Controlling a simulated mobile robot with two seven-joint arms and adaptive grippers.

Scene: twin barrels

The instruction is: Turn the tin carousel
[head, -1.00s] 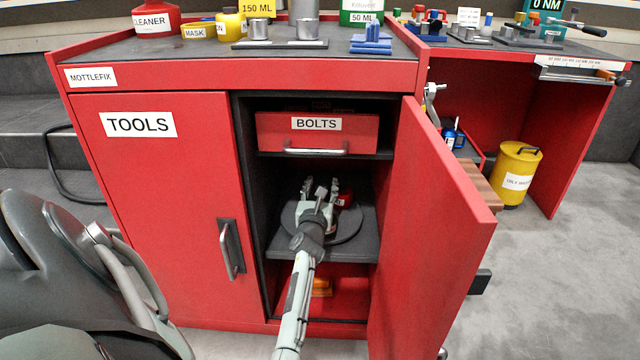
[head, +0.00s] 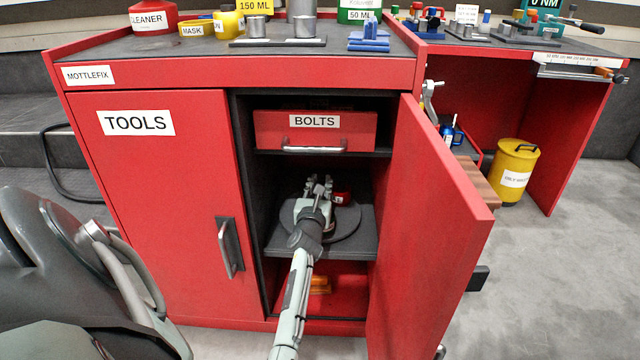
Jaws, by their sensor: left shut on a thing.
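The tin carousel (head: 347,222) is a dark round disc on the middle shelf inside the open right half of the red cabinet. A small red tin (head: 342,198) with a pale label stands on it, just right of my gripper. My left gripper (head: 318,184) reaches in over the disc from the front, with its fingers shut on a small grey upright post of the carousel. The hand hides most of the post and part of the disc. My right gripper is not in view.
The open red door (head: 430,225) stands close on the right of my arm. A red BOLTS drawer (head: 315,132) hangs above the carousel. An orange object (head: 320,285) lies in the bottom compartment. The shut TOOLS door (head: 160,200) is on the left.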

